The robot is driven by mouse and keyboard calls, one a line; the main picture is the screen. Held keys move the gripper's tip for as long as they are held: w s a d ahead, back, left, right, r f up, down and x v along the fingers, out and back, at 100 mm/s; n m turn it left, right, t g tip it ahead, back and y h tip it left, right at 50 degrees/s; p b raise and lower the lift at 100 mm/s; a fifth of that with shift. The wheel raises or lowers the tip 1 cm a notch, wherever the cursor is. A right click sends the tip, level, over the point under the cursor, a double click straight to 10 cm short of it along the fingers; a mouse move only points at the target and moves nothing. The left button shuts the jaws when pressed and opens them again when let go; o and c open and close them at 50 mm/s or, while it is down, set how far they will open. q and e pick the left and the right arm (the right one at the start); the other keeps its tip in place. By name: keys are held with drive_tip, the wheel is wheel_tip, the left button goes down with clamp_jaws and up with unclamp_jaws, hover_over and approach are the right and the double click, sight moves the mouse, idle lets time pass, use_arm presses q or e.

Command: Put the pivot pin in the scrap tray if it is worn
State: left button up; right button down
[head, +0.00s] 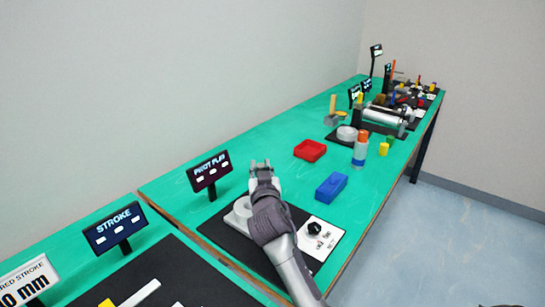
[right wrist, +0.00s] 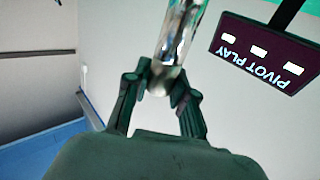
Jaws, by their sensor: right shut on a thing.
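My right gripper (head: 262,168) is raised over the pivot station, in front of the "PIVOT PLAY" display (head: 210,170). In the right wrist view its fingers (right wrist: 164,88) are shut on a shiny metal pin (right wrist: 181,35), which points away from the palm. The pin cannot be made out clearly in the head view. The display also shows in the right wrist view (right wrist: 262,55), upside down, with three white blocks and no readable number. An open red tray (head: 310,150) lies beyond the gripper to the right; no label on it is readable. My left gripper is not in view.
A grey round fixture (head: 238,216) and a white panel with a black knob (head: 315,236) sit on a black mat (head: 222,233). Green bench (head: 275,130) is bare behind the gripper.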

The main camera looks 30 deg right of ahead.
drive_tip(key=a+f, duration=0.4)
drive_tip(key=f, duration=0.1)
drive_tip(key=shift+s+a, duration=0.2)
drive_tip(key=shift+s, duration=0.2)
drive_tip(key=shift+w+f+b, duration=0.1)
drive_tip(key=shift+f+b, duration=0.2)
drive_tip(key=shift+f, duration=0.4)
drive_tip(key=shift+f, duration=0.1)
drive_tip(key=c, duration=1)
unclamp_jaws()
